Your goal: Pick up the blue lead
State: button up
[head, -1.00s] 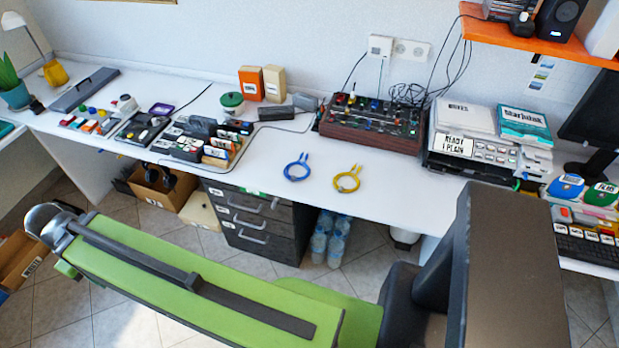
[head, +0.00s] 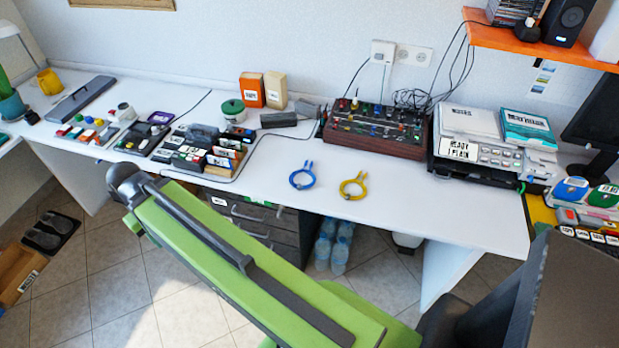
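The blue lead (head: 302,177) lies coiled on the white desk (head: 260,185) near its front edge, its two plug ends pointing to the back. A yellow lead (head: 352,187) lies coiled just to its right, apart from it. My green arm reaches from the lower right to the upper left, in front of the desk. Its dark far end is left of the blue lead and well apart from it. The fingers of my gripper cannot be made out in this view.
A mixer with knobs (head: 376,130) stands behind the leads, and a printer (head: 480,150) to the right. A dark drawer unit (head: 255,222) and water bottles (head: 333,245) are below. Desk around the leads is clear.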

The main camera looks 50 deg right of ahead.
aim_at(299, 187)
jog(key=z, duration=0.15)
jog(key=i, duration=1)
jog(key=u, duration=0.1)
